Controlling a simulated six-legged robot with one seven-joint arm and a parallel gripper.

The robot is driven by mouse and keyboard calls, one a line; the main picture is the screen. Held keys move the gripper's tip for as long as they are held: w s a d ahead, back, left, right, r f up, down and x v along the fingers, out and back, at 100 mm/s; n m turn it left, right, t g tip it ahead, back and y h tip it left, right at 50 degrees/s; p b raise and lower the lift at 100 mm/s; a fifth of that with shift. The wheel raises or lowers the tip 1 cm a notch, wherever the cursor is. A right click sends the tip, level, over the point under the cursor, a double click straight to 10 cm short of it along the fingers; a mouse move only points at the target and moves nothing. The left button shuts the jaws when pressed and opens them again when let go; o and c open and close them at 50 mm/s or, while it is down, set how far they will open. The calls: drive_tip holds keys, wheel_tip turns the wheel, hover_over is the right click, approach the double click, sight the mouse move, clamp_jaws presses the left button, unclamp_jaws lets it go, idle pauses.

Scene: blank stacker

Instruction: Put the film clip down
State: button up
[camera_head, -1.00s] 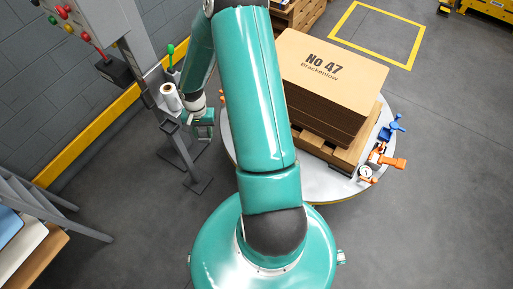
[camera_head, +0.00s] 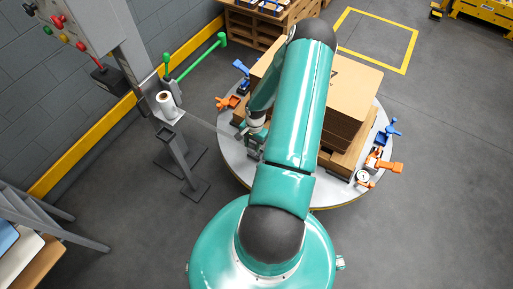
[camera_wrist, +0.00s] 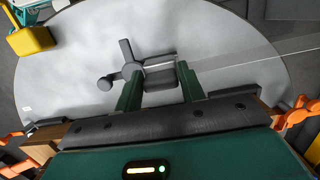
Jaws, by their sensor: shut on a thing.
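My gripper (camera_wrist: 159,88) is shut on a dark grey film clip (camera_wrist: 158,74), which sits between its two green fingers in the wrist view. A dark lobed piece lies just left of the clip; I cannot tell whether it belongs to it. Clear film (camera_wrist: 250,57) runs from the clip to the right edge. In the head view my gripper (camera_head: 254,143) is over the left part of the round grey turntable (camera_head: 232,157), beside the stack. The film (camera_head: 212,128) stretches from there to the white roll (camera_head: 166,101). Any gap below the clip is unclear.
A cardboard stack (camera_head: 354,88) on a wooden pallet (camera_head: 352,156) fills the turntable's middle. Orange clamps (camera_head: 390,166) and blue clamps (camera_head: 388,131) line its rim. The roll's post (camera_head: 182,155) and a green-handled bar (camera_head: 200,58) stand left. Bare turntable surface (camera_wrist: 75,75) shows around the clip.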

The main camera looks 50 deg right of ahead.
drive_tip(key=d+f, duration=0.2)
drive_tip(key=f, duration=0.1)
drive_tip(key=shift+s+d, duration=0.15)
drive_tip(key=shift+d, duration=0.1)
drive_tip(key=shift+f, duration=1.55)
drive_tip(key=shift+f, duration=0.15)
drive_tip(key=o, duration=0.8)
drive_tip(key=shift+o, duration=0.2)
